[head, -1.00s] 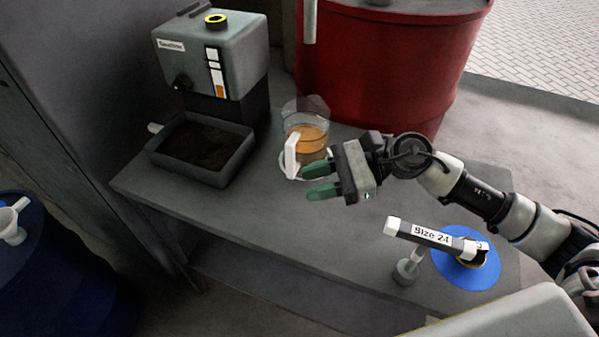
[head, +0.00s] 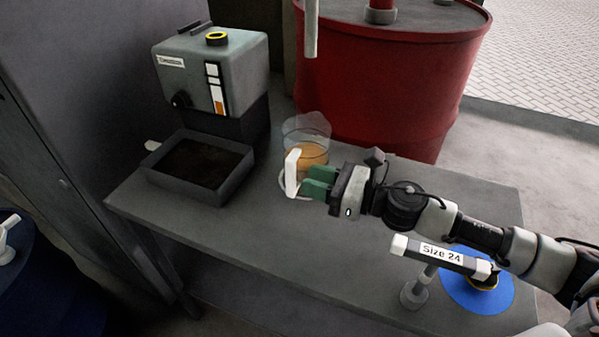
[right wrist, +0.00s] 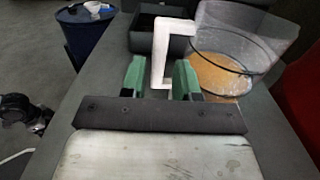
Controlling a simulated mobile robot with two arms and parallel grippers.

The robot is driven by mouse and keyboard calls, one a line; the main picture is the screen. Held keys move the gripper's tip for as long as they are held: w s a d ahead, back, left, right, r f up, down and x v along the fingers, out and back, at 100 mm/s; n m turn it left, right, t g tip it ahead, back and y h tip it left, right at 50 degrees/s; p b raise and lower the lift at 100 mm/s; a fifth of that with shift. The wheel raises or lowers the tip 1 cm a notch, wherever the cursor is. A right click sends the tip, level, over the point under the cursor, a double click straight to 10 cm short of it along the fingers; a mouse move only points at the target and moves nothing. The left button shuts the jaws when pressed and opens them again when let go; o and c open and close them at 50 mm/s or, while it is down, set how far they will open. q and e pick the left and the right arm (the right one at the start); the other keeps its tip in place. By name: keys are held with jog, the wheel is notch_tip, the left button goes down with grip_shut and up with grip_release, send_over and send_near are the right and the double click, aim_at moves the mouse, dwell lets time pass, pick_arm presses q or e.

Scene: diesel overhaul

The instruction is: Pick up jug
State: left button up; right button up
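The clear jug (head: 306,138) stands on the grey table (head: 250,232) with amber liquid in it and a white handle (head: 292,172) towards me. In the right wrist view the jug (right wrist: 240,45) is at the upper right, and its white handle (right wrist: 160,52) stands between the green fingertips. My right gripper (head: 309,184) is at the handle. In the right wrist view the gripper (right wrist: 158,78) has its fingers apart, with a gap visible on both sides of the handle. My left gripper is not in view.
A grey dispenser (head: 215,65) with a dark drip tray (head: 170,192) stands left of the jug. A red drum (head: 385,85) is behind it.

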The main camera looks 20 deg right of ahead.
aim_at(295, 175)
jog(key=p+x, duration=0.1)
jog(key=x, duration=0.4)
jog(key=shift+w+a+f, duration=0.1)
jog(key=shift+a, duration=0.05)
grip_shut()
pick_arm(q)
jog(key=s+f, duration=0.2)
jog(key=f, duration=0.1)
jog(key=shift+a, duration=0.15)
